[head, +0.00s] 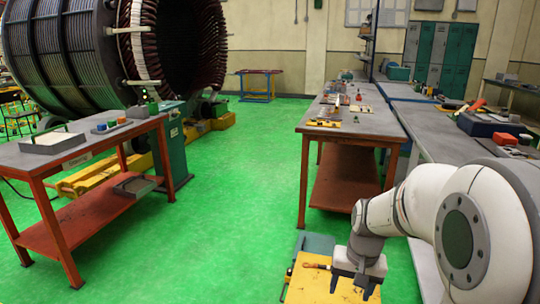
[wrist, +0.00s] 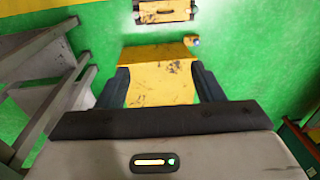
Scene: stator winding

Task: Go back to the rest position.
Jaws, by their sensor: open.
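My gripper (head: 357,287) hangs low at the bottom right of the head view, at the end of my white arm, with its fingers pointing down. In the wrist view its two dark fingers (wrist: 162,85) are spread apart, with no object held between them. A worn yellow surface (wrist: 160,62) shows beyond and between the fingers. In the head view a yellow panel (head: 308,283) lies just left of and below my gripper. I cannot tell the gap between them.
A red-framed workbench (head: 335,132) with small parts stands ahead, right of centre. A grey table (head: 450,135) runs along the right. Another red-framed bench (head: 85,150) stands at left, before the large stator (head: 75,55). The green floor (head: 240,190) between the benches is clear.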

